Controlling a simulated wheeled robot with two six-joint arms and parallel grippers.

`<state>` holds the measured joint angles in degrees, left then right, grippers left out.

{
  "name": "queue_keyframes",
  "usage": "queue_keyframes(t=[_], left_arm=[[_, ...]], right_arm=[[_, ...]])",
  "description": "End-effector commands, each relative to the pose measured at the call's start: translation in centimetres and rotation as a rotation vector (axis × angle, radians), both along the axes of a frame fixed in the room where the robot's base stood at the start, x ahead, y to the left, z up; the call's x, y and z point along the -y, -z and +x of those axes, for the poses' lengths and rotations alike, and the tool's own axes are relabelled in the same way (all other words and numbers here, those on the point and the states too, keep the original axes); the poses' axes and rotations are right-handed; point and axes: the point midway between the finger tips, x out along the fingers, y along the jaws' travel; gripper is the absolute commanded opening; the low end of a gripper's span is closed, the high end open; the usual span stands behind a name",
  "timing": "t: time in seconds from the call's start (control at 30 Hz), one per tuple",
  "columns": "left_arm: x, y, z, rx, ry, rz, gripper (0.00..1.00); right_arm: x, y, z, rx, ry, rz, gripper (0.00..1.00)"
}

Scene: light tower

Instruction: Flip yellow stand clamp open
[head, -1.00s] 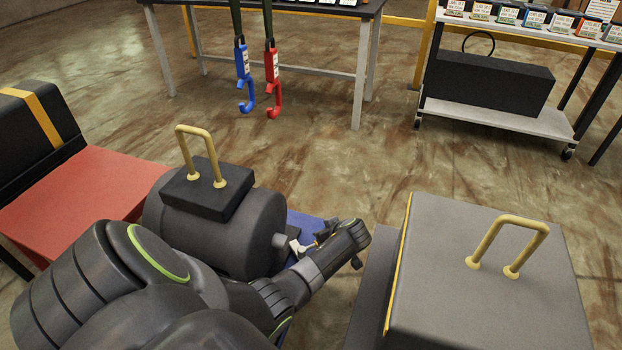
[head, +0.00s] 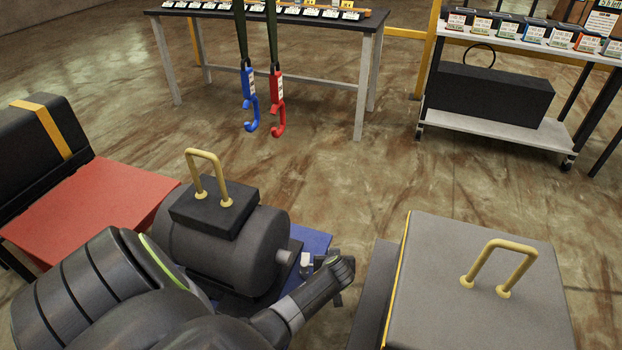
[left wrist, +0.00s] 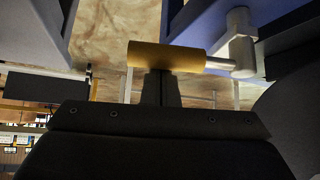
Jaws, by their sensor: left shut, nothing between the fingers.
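The yellow clamp handle (left wrist: 165,57) is a short cylinder lying crosswise in the left wrist view. A thin metal rod joins its right end to a grey upright pivot (left wrist: 241,45). My left gripper (left wrist: 161,76) is shut and empty, its fingertips right at the underside of the handle in that picture. I cannot tell whether they touch it. In the head view my left wrist hides the fingers and most of the clamp. A small pale part (head: 306,262) shows beside it, at the blue stand (head: 313,241). My right gripper is not in view.
A grey motor (head: 240,240) with a yellow lifting handle sits on the blue stand, close to my left arm. A large grey box (head: 455,290) stands right of my wrist, with a narrow gap. Blue (head: 250,100) and red (head: 276,105) hooks hang beyond.

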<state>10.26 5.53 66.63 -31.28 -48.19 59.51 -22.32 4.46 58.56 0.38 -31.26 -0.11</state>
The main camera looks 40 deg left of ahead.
Motion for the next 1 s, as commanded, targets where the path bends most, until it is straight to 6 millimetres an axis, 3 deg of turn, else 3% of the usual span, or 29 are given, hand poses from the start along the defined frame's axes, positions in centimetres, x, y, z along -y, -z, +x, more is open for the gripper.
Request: queue_keyframes(t=[0.77,1.0], left_arm=[[0.5,0.3,-0.7,-0.007,-0.005,-0.005,0.00],[-0.9,-0.4,0.2,-0.003,0.001,0.000,0.00]], right_arm=[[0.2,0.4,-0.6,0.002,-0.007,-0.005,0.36],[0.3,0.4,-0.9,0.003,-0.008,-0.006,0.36]])
